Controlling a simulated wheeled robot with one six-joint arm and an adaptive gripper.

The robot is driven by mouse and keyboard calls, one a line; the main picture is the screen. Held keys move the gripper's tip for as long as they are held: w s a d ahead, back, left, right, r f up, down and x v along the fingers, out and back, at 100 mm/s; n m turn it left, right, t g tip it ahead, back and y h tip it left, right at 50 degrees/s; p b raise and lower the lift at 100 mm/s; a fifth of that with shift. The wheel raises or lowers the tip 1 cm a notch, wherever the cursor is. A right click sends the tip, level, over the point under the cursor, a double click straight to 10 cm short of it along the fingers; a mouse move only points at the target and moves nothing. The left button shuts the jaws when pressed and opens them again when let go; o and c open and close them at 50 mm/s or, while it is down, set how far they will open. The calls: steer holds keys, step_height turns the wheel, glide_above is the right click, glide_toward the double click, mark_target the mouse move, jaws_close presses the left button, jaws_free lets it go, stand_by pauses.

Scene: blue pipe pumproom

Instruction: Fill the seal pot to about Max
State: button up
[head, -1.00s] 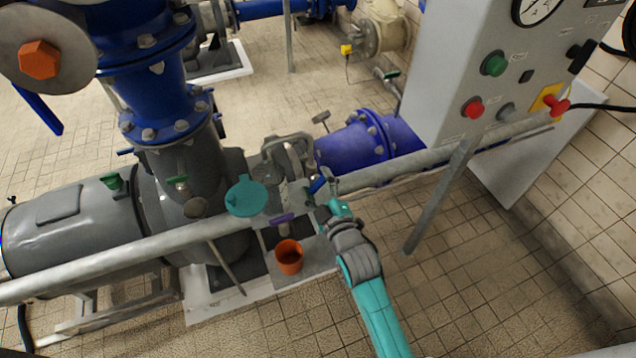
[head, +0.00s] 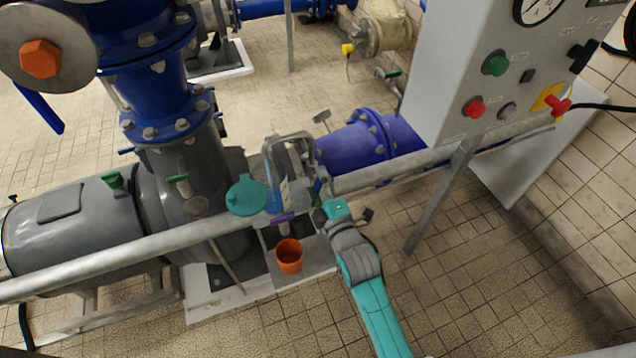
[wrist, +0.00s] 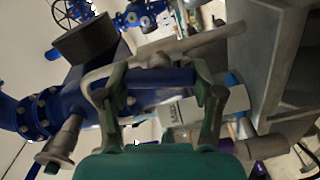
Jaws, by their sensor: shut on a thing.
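My gripper (head: 320,203) is at the end of my teal arm, above the front rail; in the wrist view (wrist: 160,90) its two fingers are shut on a blue bar (wrist: 150,78). A grey bent frame (head: 290,140) rises just left of the gripper; whether it belongs to the held thing I cannot tell. A pale labelled piece (wrist: 176,112) shows between the fingers, its text too blurred to read surely. It looks like part of the seal pot, mostly hidden. A teal round lid (head: 247,196) lies to its left. No liquid level is readable.
A purple tap handle (head: 282,218) sits above an orange cup (head: 289,257). The grey rail (head: 130,247) crosses in front of the grey pump (head: 80,220). A control box (head: 490,75) stands right. Tiled floor (head: 480,290) at the lower right is clear.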

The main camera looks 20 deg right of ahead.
steer(key=o, duration=1.2)
steer(key=shift+c, duration=0.2)
steer(key=s, duration=1.2)
